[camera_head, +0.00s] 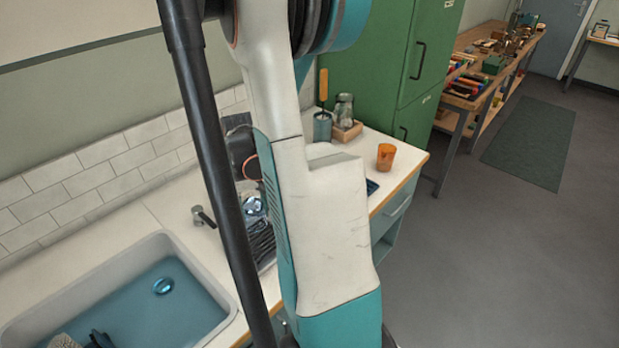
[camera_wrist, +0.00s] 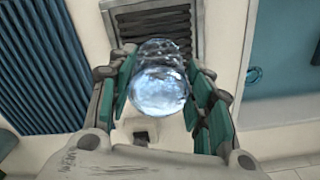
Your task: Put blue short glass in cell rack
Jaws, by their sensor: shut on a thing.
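The short glass (camera_wrist: 160,88), clear with a pale blue tint, is between the green finger pads of my gripper (camera_wrist: 166,95) in the wrist view. My gripper is shut on it, and the glass is seen end-on. In the head view, my arm hides most of the gripper; a shiny bluish piece that looks like the glass (camera_head: 253,206) shows beside it. A dark ribbed rack (camera_head: 262,243) lies on the counter below, partly behind my arm. A dark slatted surface (camera_wrist: 158,18) shows beyond the glass in the wrist view. I cannot tell which is the cell rack.
A sink (camera_head: 215,300) with bluish water and a round shiny thing (camera_head: 163,286) is at left. A blue ribbed thing (camera_wrist: 40,65) is at left in the wrist view.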

